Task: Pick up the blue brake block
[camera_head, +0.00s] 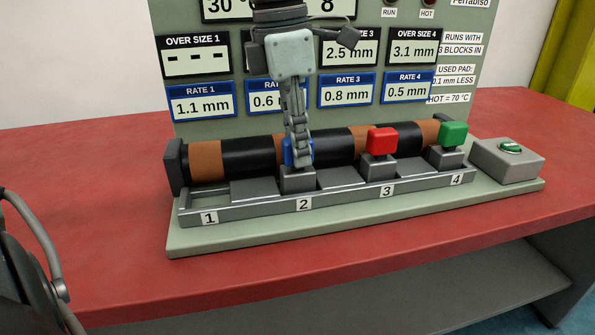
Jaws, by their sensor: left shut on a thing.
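The blue brake block (287,152) stands at slot 2 of the grey rail, with its grey base (298,181) in or just over the slot; I cannot tell if it is lifted. My left gripper (301,158) comes down from above and is shut on its blue top, hiding most of it. A red block (382,140) stands at slot 3 and a green block (453,134) at slot 4. Slot 1 holds no block. My right gripper is not clearly in view.
A black drum with brown bands (206,160) lies behind the rail (250,209). A grey box with a green knob (510,147) is at the right end. An upright panel with rate displays (202,103) stands behind. The red table (90,220) is clear at left.

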